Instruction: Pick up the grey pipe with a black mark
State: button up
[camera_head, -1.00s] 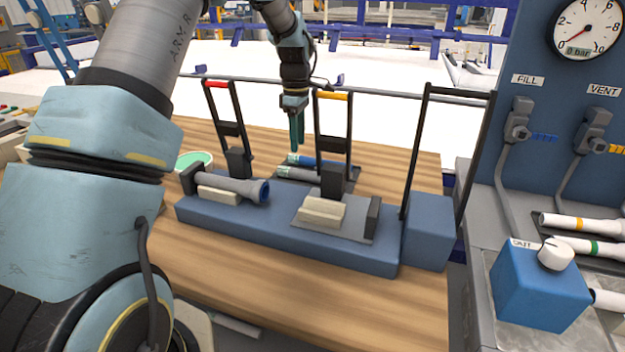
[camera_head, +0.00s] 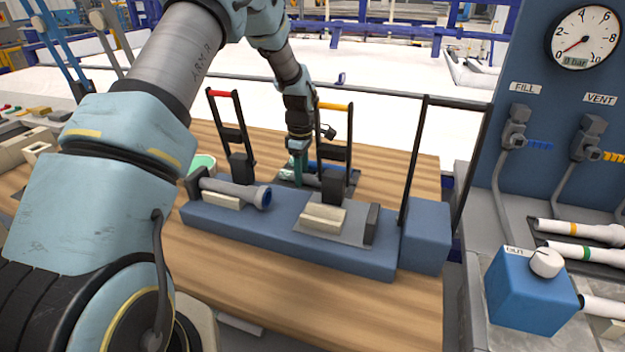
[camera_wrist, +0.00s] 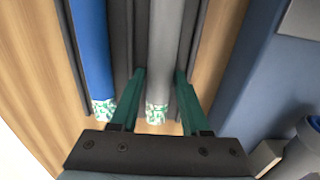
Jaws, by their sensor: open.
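A grey pipe (camera_wrist: 166,40) lies in a dark tray (camera_wrist: 202,45) in the wrist view, its near end wrapped in a green-and-white pattern. I see no black mark on the part in view. My gripper (camera_wrist: 160,74) is open, with one green finger on each side of this pipe; I cannot tell how far down they reach. In the head view my gripper (camera_head: 297,170) points down at the tray behind the blue fixture, partly hiding the grey pipe (camera_head: 308,179). A blue pipe (camera_wrist: 92,45) lies parallel on the left.
The blue fixture (camera_head: 270,232) holds another grey pipe (camera_head: 232,192) with a blue end. Upright clamp levers with red (camera_head: 224,93) and yellow (camera_head: 336,106) handles stand close to my gripper. A tall black frame (camera_head: 414,155) rises at right. The wooden table (camera_head: 230,285) is bare in front.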

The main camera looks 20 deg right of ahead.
jog(key=shift+c, duration=0.3)
grip_shut()
